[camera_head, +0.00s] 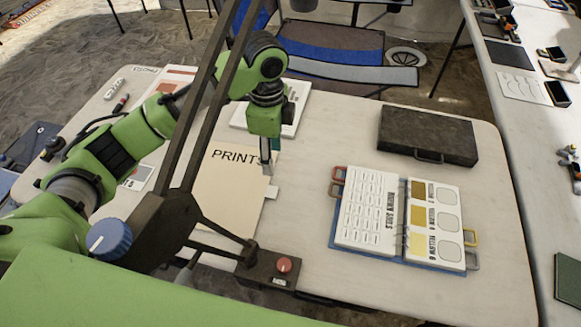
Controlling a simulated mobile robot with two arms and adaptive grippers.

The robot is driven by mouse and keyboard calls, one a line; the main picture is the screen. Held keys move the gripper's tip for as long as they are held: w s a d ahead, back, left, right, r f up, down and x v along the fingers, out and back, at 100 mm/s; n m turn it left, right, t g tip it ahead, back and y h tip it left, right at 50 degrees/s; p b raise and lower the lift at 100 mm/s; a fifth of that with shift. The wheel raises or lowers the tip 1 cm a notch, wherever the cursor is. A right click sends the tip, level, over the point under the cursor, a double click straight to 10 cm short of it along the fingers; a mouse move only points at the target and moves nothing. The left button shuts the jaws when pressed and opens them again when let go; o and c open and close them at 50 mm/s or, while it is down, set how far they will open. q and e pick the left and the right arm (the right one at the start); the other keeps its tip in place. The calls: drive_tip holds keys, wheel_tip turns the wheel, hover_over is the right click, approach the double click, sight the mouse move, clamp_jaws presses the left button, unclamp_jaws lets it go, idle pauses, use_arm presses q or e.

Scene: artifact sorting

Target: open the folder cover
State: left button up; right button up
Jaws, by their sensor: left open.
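The cream folder marked "PRINTS" (222,196) lies flat and closed on the pale table. A small light tab (272,192) sticks out at its right edge. My left gripper (267,168) points down over the folder's right edge, close to the tab and partly in front of the last letter of the label. It is open and I see nothing held in it. I cannot tell whether its fingertips touch the cover. Dark bars and my green arm hide the folder's left side. My right gripper does not show.
An open colour-chart binder (373,212) lies to the right, with a dark case (428,136) behind it. Papers and a red marker (121,103) lie at left. A control box with a red knob (284,265) is in the foreground. Table between folder and binder is clear.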

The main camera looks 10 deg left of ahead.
use_arm(q)
approach(273, 192)
wheel_tip(273, 192, down, 6)
drive_tip(key=shift+s+r+p, duration=0.1)
drive_tip(key=shift+s+p, duration=0.05)
drive_tip(key=shift+p, duration=0.2)
drive_tip(key=shift+f, duration=0.8)
drive_tip(key=shift+c, duration=0.7)
clamp_jaws()
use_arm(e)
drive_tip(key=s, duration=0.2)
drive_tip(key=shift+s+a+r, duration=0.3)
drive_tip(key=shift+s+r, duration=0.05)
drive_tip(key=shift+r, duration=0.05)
